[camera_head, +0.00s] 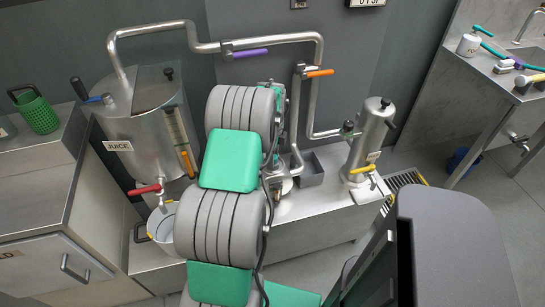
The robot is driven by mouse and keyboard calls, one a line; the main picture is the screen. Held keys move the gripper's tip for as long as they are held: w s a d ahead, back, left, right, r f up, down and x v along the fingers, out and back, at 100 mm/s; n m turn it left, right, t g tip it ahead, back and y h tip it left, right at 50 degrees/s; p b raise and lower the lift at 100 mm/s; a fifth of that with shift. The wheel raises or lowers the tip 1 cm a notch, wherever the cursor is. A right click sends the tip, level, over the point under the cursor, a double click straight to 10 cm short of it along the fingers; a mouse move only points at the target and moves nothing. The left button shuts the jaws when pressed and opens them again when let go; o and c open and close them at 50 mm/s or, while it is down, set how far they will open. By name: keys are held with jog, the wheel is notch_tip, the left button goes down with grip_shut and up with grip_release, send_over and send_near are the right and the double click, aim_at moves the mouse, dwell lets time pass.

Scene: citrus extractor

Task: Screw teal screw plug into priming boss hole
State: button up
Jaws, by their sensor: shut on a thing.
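My arm's thick grey links with green covers rise through the middle of the head view and hide much of what stands behind them. I cannot pick out the teal screw plug or the priming boss hole. A steel upright cylinder (372,138) with a black knob and a yellow-handled valve (362,169) stands on the bench right of my arm.
A steel juice tank (140,118) with a red-handled tap (145,189) stands at left above a bucket (163,222). Pipes with purple (250,53) and orange (320,73) handles run behind. A grey box (310,170) is on the bench (322,203). A sink counter (490,62) is at far right.

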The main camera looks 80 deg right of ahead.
jog(key=shift+o, duration=0.2)
jog(key=shift+m, duration=1.1)
jog(key=shift+m, duration=0.8)
jog(key=shift+c, duration=0.2)
jog(key=o, duration=1.4)
